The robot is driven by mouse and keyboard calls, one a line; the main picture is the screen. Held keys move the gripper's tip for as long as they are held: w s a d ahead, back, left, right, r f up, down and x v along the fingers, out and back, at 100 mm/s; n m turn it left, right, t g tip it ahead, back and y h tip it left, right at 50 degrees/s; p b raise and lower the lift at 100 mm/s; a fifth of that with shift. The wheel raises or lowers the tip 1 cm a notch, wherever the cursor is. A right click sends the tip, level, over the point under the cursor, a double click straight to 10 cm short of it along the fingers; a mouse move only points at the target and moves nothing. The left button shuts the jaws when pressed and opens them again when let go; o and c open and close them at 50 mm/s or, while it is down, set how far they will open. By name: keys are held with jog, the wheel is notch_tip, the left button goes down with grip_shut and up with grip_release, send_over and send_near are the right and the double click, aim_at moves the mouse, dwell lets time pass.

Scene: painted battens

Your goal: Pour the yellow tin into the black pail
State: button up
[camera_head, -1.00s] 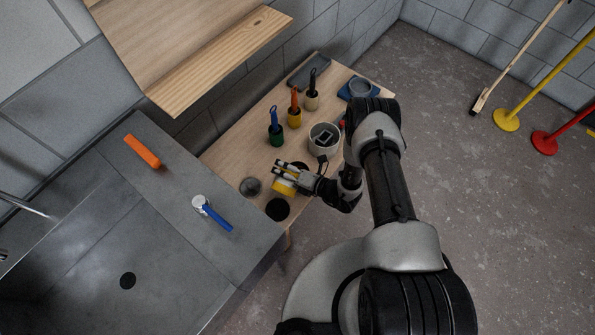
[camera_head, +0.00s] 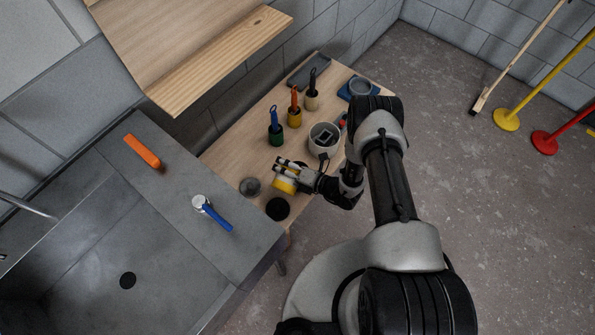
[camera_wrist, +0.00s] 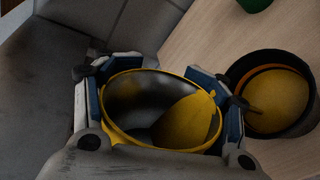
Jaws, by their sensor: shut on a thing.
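The yellow tin (camera_head: 284,186) is held between the fingers of my gripper (camera_head: 291,170), over the wooden bench. In the wrist view the blue-padded fingers of my gripper (camera_wrist: 160,82) press on both sides of the tin (camera_wrist: 113,133). Its mouth shows a dark inner wall with a yellow patch on the right. The black pail (camera_wrist: 290,131) stands just right of the tin in the wrist view, apart from it. Yellow contents and an orange band show inside the pail.
A pale pot (camera_head: 323,138) and green (camera_head: 276,136), yellow (camera_head: 294,118) and cream (camera_head: 312,101) pots with brushes stand behind. A wooden shelf (camera_head: 215,65) overhangs. A sink counter (camera_head: 180,215) adjoins at left.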

jog(key=shift+w+d+r+m+g+b, duration=0.15)
jog(key=shift+w+d+m+g+b, duration=0.3)
jog(key=shift+w+b, duration=0.3)
dwell(0.8)
jog(key=shift+w+r+m+g+b, duration=0.15)
jog(key=shift+m+g+b, duration=0.2)
jog(key=shift+m+b, duration=0.6)
dwell(1.0)
